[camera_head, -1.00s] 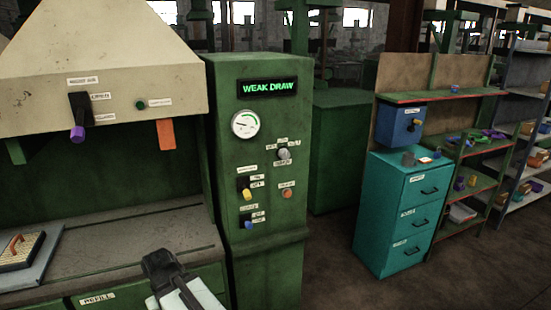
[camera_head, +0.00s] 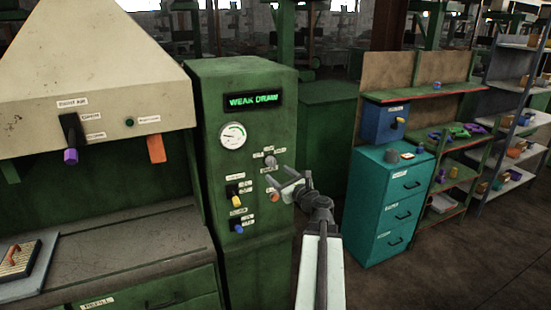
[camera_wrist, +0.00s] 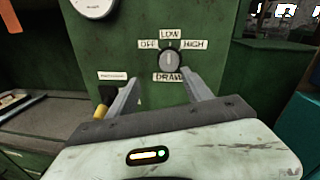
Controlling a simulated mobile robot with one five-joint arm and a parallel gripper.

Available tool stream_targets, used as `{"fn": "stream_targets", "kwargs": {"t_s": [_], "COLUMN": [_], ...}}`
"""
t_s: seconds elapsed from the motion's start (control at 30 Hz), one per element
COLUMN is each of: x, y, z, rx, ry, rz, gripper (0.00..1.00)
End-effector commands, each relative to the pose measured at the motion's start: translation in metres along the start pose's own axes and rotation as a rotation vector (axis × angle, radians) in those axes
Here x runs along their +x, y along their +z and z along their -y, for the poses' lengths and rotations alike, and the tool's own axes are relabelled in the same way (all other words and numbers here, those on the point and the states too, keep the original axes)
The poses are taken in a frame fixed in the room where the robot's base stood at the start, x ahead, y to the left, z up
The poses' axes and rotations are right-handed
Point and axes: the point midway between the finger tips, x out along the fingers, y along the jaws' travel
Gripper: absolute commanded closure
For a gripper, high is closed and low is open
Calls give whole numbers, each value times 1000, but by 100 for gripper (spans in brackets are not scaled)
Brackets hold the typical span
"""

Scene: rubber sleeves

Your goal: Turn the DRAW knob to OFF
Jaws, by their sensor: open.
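The DRAW knob (camera_wrist: 170,59) is a grey round knob on the green cabinet front, with OFF at its left, LOW above and HIGH at its right. Its pointer mark stands upright towards LOW. It also shows, small, in the head view (camera_head: 271,162). My gripper (camera_wrist: 158,82) is open and empty in the wrist view, its two fingers reaching towards the panel on either side below the knob, apart from it. In the head view my gripper (camera_head: 279,182) is just below and right of the knob. The display (camera_head: 253,101) reads WEAK DRAW.
A round gauge (camera_head: 232,135) is above left of the knob. Switches with a yellow lever (camera_head: 236,201) and a blue lever (camera_head: 238,229) are lower left. A hood (camera_head: 90,90) overhangs the left bench. A teal drawer cabinet (camera_head: 390,207) stands at right, with open floor before it.

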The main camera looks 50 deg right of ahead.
Motion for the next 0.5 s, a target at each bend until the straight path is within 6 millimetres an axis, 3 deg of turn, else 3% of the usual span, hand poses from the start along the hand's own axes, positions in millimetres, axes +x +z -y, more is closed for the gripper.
{"fn": "stream_targets", "kwargs": {"t_s": [0.1,0.27,0.5], "x": [-7,-3,32], "y": [3,2,2], "z": [19,20,22], "rx": [56,58,55], "ry": [-42,-42,-39], "rz": [14,15,14], "gripper": [42,42,42]}}
